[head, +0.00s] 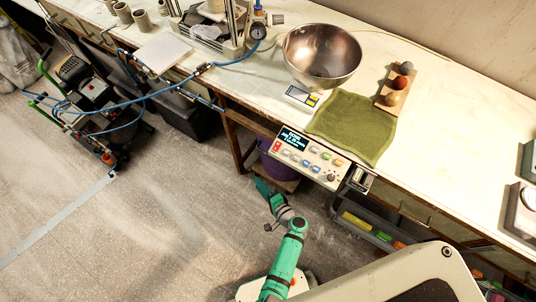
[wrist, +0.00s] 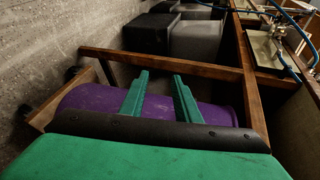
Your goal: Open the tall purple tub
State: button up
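The purple tub (head: 275,168) shows in the head view under the bench, partly hidden by the bench edge and the control panel. In the wrist view the purple tub (wrist: 98,99) lies across the picture beyond my gripper, its near side cut off by the dark gripper body. Its lid cannot be told apart from its body. My gripper (wrist: 161,75) has its two green fingers apart, with nothing held between them. The fingers overlap the tub in the wrist view; I cannot tell whether they touch it. In the head view my gripper (head: 262,187) is just in front of the tub.
A wooden frame (wrist: 165,61) runs beyond the tub, with a post at its right. Dark bins (wrist: 150,33) stand farther back under the bench. The control panel (head: 310,158) juts from the bench edge above. Open floor (head: 170,215) lies to the left.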

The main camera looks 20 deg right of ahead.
jog(key=w+d+r+m+t, duration=0.2)
jog(key=w+d+r+t, duration=0.15)
jog(key=d+r, duration=0.4)
jog(key=shift+g, duration=0.25)
jog(key=shift+w+f, duration=0.45)
jog(key=shift+w, duration=0.8)
jog(key=shift+w+f, duration=0.4)
jog(key=shift+w, duration=0.8)
jog(key=shift+w+f, duration=0.45)
jog(key=shift+w, duration=0.8)
grip_shut()
